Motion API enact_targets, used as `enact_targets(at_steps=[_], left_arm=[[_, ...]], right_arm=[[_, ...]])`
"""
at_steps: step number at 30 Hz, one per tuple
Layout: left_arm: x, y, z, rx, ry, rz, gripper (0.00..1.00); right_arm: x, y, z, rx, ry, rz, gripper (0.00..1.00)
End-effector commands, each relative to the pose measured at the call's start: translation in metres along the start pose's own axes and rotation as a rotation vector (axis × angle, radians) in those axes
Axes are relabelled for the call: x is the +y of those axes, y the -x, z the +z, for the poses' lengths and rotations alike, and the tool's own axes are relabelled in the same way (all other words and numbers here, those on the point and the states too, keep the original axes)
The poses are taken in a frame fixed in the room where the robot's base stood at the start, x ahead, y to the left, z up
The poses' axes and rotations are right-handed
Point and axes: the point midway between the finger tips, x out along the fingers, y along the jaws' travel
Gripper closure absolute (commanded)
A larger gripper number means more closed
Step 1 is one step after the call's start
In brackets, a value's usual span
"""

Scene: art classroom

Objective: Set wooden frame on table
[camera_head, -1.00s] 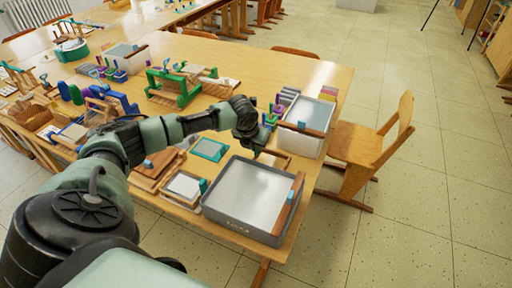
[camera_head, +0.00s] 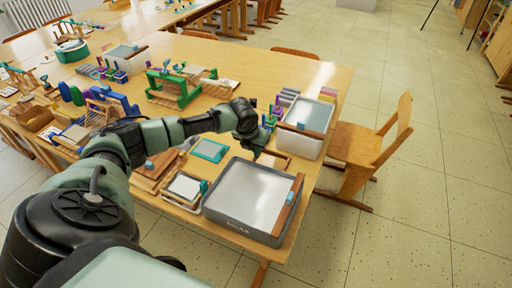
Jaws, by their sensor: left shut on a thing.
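My left gripper (camera_head: 258,148) reaches over the wooden table (camera_head: 312,75) near its right side. It is shut on a small wooden frame (camera_head: 275,160), of which only part shows between the two grey trays. The gripper and the tray rim hide the rest, and I cannot tell whether the frame touches the table. My right gripper is not in view.
A large grey tray (camera_head: 226,225) stands at the table's near corner, a white tray (camera_head: 311,148) behind it. A teal screen (camera_head: 209,150) and a white screen (camera_head: 184,187) lie to the left. A green press (camera_head: 174,90) stands farther back. A chair (camera_head: 372,150) is at the right.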

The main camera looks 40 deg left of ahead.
Motion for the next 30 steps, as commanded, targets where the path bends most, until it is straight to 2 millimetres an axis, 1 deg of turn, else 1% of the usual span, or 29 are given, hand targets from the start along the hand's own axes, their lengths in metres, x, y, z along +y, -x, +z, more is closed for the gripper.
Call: enact_targets(at_steps=[3,13,30], left_arm=[[-0.0002,0.0011,0.0005,-0.005,0.000,0.000,1.00],[-0.0002,0.0001,0.0000,-0.006,0.001,0.001,1.00],[-0.0001,-0.0021,-0.0019,-0.006,0.000,0.001,1.00]], right_arm=[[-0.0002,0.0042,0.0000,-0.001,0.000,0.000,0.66],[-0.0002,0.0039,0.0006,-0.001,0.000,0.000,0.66],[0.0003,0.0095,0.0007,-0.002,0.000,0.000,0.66]])
